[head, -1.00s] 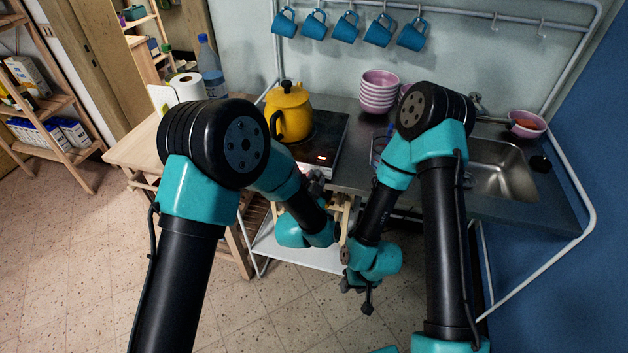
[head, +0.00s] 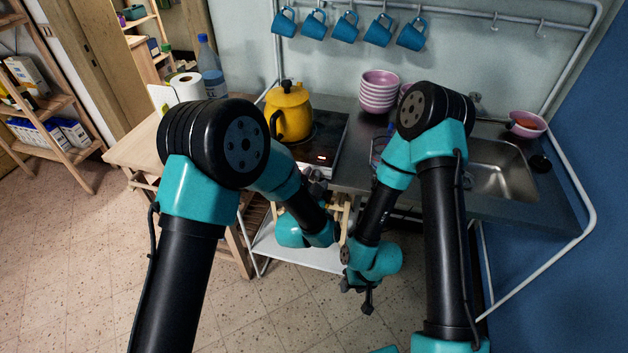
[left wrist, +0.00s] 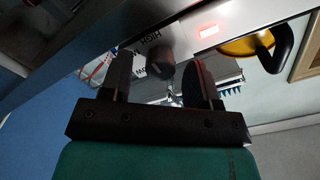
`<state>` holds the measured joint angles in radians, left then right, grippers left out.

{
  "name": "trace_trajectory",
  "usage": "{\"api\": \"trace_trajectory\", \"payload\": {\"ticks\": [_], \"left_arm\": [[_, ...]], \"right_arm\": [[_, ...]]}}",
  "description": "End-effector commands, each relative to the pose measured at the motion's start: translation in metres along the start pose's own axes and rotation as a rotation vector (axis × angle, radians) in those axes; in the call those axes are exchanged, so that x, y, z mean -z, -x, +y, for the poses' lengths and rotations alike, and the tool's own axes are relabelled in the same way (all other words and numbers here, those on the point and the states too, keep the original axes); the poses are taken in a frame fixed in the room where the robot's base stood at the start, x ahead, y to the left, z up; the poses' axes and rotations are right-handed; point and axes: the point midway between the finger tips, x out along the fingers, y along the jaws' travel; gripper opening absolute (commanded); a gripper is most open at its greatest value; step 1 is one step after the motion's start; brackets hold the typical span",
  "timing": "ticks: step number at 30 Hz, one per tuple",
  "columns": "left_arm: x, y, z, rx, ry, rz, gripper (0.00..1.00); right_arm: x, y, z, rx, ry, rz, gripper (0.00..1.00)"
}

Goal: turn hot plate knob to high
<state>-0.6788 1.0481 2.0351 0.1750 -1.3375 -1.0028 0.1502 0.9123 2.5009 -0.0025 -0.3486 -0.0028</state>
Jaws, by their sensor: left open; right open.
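The hot plate (head: 322,150) lies on the counter with a small red light on its front. Its dark knob (left wrist: 160,68) shows in the left wrist view, between the two fingers of my left gripper (left wrist: 157,70). The fingers stand apart on either side of it, with visible gaps. Printed labels, one reading HIGH (left wrist: 152,46), are beside the knob. In the head view my left gripper (head: 316,181) is at the front edge of the hot plate, and the knob is hidden there. My right gripper (head: 365,292) is open and empty, low in front of the counter.
A yellow pot (head: 290,112) stands on the hot plate. Stacked pink bowls (head: 379,92) and a sink (head: 497,172) are to the right. Blue mugs (head: 346,27) hang above. A wooden table (head: 135,150) with a bottle (head: 209,70) and paper roll (head: 187,87) is left.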

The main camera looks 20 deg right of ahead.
Motion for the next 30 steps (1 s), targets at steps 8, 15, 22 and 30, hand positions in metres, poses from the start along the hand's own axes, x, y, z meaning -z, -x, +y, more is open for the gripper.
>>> {"api": "trace_trajectory", "payload": {"ticks": [8,15,22,30], "left_arm": [[0.000,0.002,0.000,0.000,0.000,0.000,0.56],[0.000,0.026,0.000,-0.002,0.000,0.000,0.56],[0.000,0.069,0.001,-0.003,-0.001,0.000,0.56],[0.001,0.121,0.001,-0.003,-0.001,0.000,0.56]], "right_arm": [[0.000,0.000,0.000,0.000,0.000,0.000,0.43],[0.000,0.000,0.000,0.000,0.000,0.000,0.43],[0.000,0.000,0.000,0.000,0.000,0.000,0.43],[0.000,0.000,0.000,0.000,0.000,0.000,0.43]]}}
